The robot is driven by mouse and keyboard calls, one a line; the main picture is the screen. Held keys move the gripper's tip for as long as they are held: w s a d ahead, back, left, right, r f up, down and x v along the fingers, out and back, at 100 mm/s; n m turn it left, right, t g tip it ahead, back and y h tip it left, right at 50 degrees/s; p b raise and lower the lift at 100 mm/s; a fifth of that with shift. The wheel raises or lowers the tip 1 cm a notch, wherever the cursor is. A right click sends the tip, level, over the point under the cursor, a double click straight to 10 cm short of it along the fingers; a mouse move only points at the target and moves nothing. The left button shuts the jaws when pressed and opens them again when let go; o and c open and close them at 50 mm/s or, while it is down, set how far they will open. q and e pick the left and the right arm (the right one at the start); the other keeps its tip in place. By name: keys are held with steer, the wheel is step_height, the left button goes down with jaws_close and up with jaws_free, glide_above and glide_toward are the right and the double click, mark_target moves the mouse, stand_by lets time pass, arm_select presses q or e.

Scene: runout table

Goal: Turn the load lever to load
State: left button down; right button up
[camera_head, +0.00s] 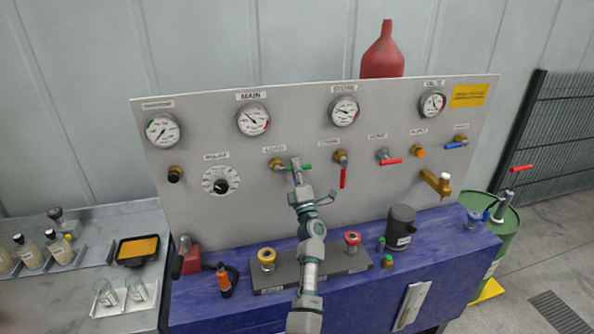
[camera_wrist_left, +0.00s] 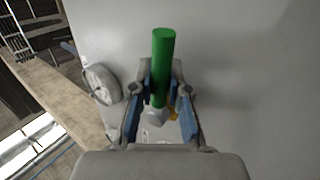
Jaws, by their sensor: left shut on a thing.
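The load lever is a green handle (camera_head: 307,169) on a brass valve (camera_head: 276,165), under a small label on the grey panel (camera_head: 230,130). The handle points sideways to the right in the head view. My left gripper (camera_head: 297,172) reaches up from the bottom and is shut on this lever, hiding part of it. In the left wrist view the green handle (camera_wrist_left: 163,60) stands between the two fingers of my left gripper (camera_wrist_left: 162,82), with its free end sticking out past them. My right gripper is not in view.
A red-handled valve (camera_head: 343,176) hangs close to the right of my gripper. A dial (camera_head: 221,181) is to the left and gauges (camera_head: 253,120) are above. Below, the blue table (camera_head: 430,250) bears a grey block (camera_head: 335,262) with yellow and red-capped fittings and a dark canister (camera_head: 400,228).

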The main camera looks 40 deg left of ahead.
arm_select(q)
steer(key=shift+f, duration=0.3)
steer(key=c, duration=1.3)
jaws_free()
steer(key=shift+a, duration=0.1)
steer(key=shift+o, duration=0.9)
steer(key=shift+r, duration=0.15)
steer(key=v, duration=1.2)
